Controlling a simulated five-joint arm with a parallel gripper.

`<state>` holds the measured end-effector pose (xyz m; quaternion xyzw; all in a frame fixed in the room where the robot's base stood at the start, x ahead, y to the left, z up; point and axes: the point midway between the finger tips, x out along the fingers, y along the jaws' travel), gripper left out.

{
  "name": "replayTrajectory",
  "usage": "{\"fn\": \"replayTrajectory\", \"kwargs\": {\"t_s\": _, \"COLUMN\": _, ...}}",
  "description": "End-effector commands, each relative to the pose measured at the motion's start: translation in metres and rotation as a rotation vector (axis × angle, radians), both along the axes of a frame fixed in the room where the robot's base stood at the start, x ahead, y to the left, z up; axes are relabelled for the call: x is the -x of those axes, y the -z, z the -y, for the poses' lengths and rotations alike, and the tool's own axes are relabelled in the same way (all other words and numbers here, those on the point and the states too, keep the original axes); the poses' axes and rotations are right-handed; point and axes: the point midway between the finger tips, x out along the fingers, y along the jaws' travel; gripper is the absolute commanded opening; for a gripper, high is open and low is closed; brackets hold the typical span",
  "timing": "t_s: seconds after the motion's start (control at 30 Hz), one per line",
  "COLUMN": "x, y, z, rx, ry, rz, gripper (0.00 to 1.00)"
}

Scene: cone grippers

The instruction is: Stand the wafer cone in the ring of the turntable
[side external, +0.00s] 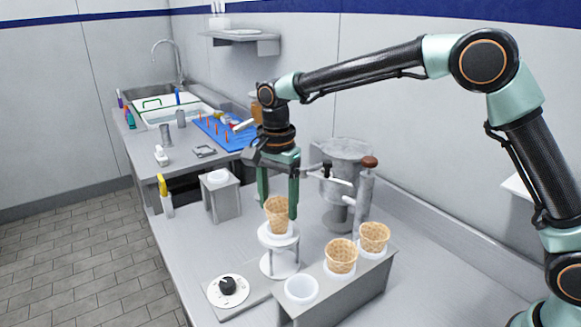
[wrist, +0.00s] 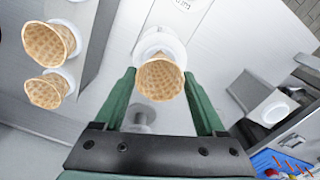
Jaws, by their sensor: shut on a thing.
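The wafer cone (side external: 278,211) is tan, upright and mouth up. My gripper (side external: 279,209) is shut on it, one green finger on each side. The turntable (side external: 280,266) is a white stand with a raised ring (side external: 279,239) on thin legs. The cone is over the ring, and its narrow end reaches down to the ring opening. I cannot tell whether it rests there. In the wrist view, the cone (wrist: 159,79) lies between the fingertips, with the white ring (wrist: 160,42) behind it. The cone's tip is hidden.
A grey rack (side external: 335,299) at front right holds two more wafer cones (side external: 341,256) (side external: 374,237) and an empty white cup (side external: 301,289). A black knob (side external: 228,286) is at front left. A grey block (side external: 220,198) stands left. A metal machine with a lever (side external: 345,187) stands close behind right.

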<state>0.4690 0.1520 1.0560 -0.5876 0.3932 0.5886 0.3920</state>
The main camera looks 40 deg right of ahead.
Motion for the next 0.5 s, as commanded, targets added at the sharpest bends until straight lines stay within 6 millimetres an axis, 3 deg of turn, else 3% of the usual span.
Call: {"fn": "replayTrajectory", "kwargs": {"t_s": 0.5, "x": 0.000, "y": 0.014, "z": 0.000, "rx": 0.000, "ry": 0.000, "rz": -0.001, "gripper": 0.50}}
